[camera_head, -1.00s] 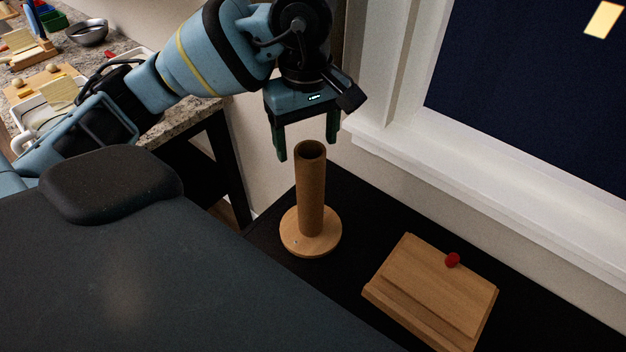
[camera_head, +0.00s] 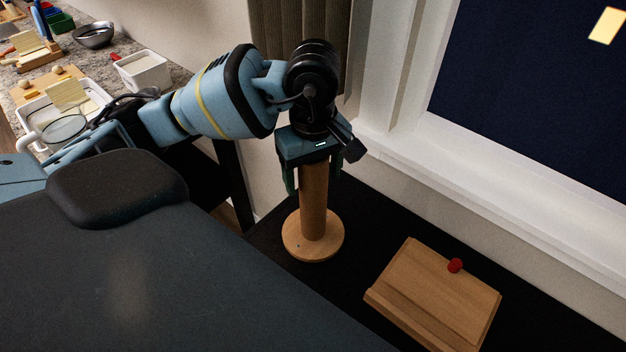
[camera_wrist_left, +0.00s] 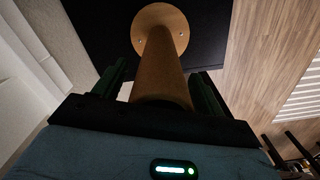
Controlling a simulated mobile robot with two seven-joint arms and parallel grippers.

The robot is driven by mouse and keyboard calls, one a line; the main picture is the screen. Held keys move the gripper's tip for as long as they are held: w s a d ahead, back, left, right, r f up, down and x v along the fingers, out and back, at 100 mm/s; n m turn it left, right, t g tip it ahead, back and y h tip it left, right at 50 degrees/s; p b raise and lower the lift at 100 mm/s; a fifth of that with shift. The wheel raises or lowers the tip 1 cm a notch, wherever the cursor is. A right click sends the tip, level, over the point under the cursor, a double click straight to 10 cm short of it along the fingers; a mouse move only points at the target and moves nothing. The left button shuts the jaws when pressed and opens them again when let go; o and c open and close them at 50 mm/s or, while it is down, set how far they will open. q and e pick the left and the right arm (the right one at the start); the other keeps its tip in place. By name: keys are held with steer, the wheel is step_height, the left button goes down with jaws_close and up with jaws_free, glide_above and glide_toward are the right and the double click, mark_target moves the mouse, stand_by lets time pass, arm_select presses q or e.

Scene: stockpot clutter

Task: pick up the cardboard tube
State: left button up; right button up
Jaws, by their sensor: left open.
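The brown cardboard tube (camera_head: 314,205) stands upright on a round wooden base (camera_head: 313,248) on a black surface. My left gripper (camera_head: 314,188) points down over the tube's top, its fingers on either side of the tube. In the left wrist view the tube (camera_wrist_left: 160,65) runs between the two green fingers (camera_wrist_left: 160,88), with a visible gap on each side. The gripper is open. The tube's top end is hidden by the gripper body in the head view. My right gripper is not in view.
A wooden block with a sloped top (camera_head: 435,295) and a red knob (camera_head: 455,265) lies to the right on the black surface. A white window sill (camera_head: 480,215) runs behind. A cluttered granite counter (camera_head: 115,50) is at the upper left.

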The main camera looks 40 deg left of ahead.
arm_select(q)
steer(key=c, duration=1.3)
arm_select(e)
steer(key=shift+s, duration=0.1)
